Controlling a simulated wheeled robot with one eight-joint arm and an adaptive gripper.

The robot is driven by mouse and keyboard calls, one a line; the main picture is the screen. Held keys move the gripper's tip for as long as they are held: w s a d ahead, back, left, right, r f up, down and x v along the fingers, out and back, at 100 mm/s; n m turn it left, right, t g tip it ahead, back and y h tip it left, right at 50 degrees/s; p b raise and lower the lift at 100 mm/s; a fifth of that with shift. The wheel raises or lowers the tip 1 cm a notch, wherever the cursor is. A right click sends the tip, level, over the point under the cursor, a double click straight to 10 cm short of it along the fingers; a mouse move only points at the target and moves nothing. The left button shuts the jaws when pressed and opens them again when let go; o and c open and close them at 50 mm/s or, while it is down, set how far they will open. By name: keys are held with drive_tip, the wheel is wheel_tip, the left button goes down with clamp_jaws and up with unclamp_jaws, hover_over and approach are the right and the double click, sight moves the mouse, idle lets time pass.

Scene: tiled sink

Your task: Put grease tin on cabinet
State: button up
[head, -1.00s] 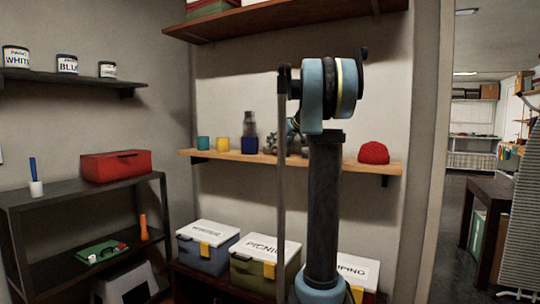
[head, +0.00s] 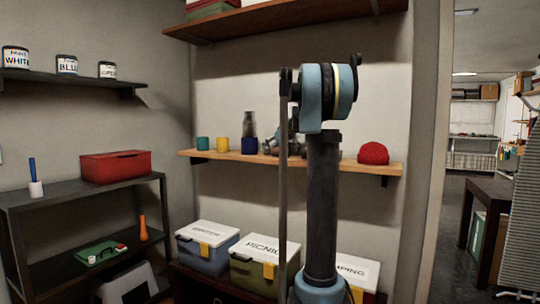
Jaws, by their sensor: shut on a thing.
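My arm (head: 322,180) stands upright in front of the wall shelf and hides part of it. My gripper is not seen; it may be behind the arm. No grease tin can be made out for certain. Three white-labelled tins stand on the dark upper-left shelf. One tin (head: 15,57) reads PAINT WHITE, the middle tin (head: 67,65) is a blue paint tin, and the label of the right tin (head: 107,70) is too small to read surely. No closed cabinet is clear; a dark open rack (head: 85,190) stands at left.
A wooden shelf (head: 340,168) holds several cups, a grey bottle (head: 249,120), a grey-blue object partly behind my arm, and a red knitted hat (head: 373,153). A red toolbox (head: 116,165) stands on the rack. Lidded bins (head: 263,265) stand low. A doorway opens at right.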

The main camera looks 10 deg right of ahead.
drive_tip(key=shift+r, duration=0.1)
drive_tip(key=shift+s+a+r, duration=0.1)
drive_tip(key=shift+s+r, duration=0.05)
drive_tip(key=shift+r, duration=0.1)
wheel_tip(320, 180, up, 7)
drive_tip(key=shift+f, duration=0.1)
drive_tip(key=s+a, duration=1.1)
drive_tip(key=s, duration=0.5)
drive_tip(key=shift+a+f, duration=0.2)
drive_tip(key=shift+a, duration=0.1)
drive_tip(key=shift+a, duration=0.1)
